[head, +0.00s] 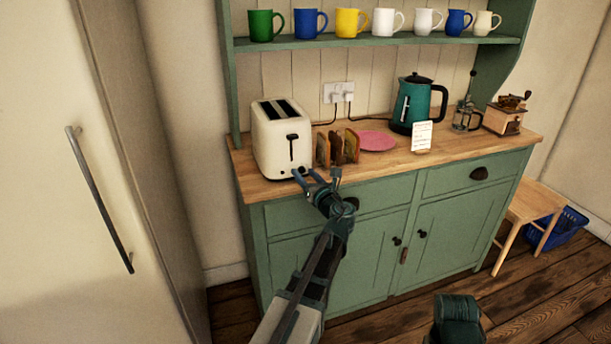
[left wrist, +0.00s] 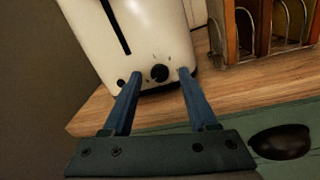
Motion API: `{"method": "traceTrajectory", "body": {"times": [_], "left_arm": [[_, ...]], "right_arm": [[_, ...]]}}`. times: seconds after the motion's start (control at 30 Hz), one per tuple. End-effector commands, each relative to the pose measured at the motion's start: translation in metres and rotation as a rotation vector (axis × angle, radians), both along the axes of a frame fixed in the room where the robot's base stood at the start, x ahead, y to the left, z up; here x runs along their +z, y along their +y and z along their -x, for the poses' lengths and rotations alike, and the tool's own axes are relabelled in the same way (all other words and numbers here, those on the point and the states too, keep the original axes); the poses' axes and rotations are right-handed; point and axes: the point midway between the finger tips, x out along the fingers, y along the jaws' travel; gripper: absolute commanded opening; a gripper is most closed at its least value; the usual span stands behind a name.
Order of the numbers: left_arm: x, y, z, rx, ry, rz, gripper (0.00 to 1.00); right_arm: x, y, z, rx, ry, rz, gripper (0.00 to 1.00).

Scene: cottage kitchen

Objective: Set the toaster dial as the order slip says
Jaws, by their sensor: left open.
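The cream toaster (head: 283,140) stands on the left end of the wooden counter, and its front also shows in the left wrist view (left wrist: 150,30). Its round black dial (left wrist: 160,73) is low on the front, with small marks around it and a smaller black button to its left. My left gripper (head: 316,174) is open just in front of the toaster's lower front. In the left wrist view its two blue fingers (left wrist: 159,76) flank the dial, with gaps on both sides. The order slip (head: 422,136) stands on the counter before the kettle; its writing is too small to read.
A toast rack with slices (head: 338,147) stands close right of the toaster, then a pink plate (head: 377,141), a teal kettle (head: 418,104), a French press (head: 466,115) and a coffee grinder (head: 505,116). Mugs line the shelf above.

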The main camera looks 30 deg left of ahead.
Motion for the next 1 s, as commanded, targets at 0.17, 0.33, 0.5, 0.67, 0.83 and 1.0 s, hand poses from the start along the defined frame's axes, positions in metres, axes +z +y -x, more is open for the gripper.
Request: {"method": "traceTrajectory", "body": {"times": [0.17,0.33,0.5,0.67,0.83,1.0], "left_arm": [[0.0,-0.0002,0.0001,0.0,0.0,0.0,0.35],[0.0,-0.0002,0.0002,0.0,0.0,0.0,0.05],[0.0,-0.0003,0.0001,0.0,0.0,0.0,0.0],[0.0001,-0.0003,0.0002,0.0,-0.005,0.005,0.0],[0.0007,-0.0004,0.0001,0.0,-0.043,0.037,0.0],[0.0012,-0.0004,0.0002,0.001,-0.129,0.111,0.0]], "right_arm": [[0.0,0.0,0.0,0.0,0.0,0.0,0.5],[0.0,0.0,0.0,0.0,0.0,0.0,0.5],[0.0,0.0,0.0,0.0,0.0,0.0,0.5],[0.0003,0.0,0.0,0.0,0.0,0.0,0.5],[0.0018,0.0,0.0,0.0,0.0,0.0,0.5],[0.0046,0.0,0.0,0.0,0.0,0.0,0.5]]}}
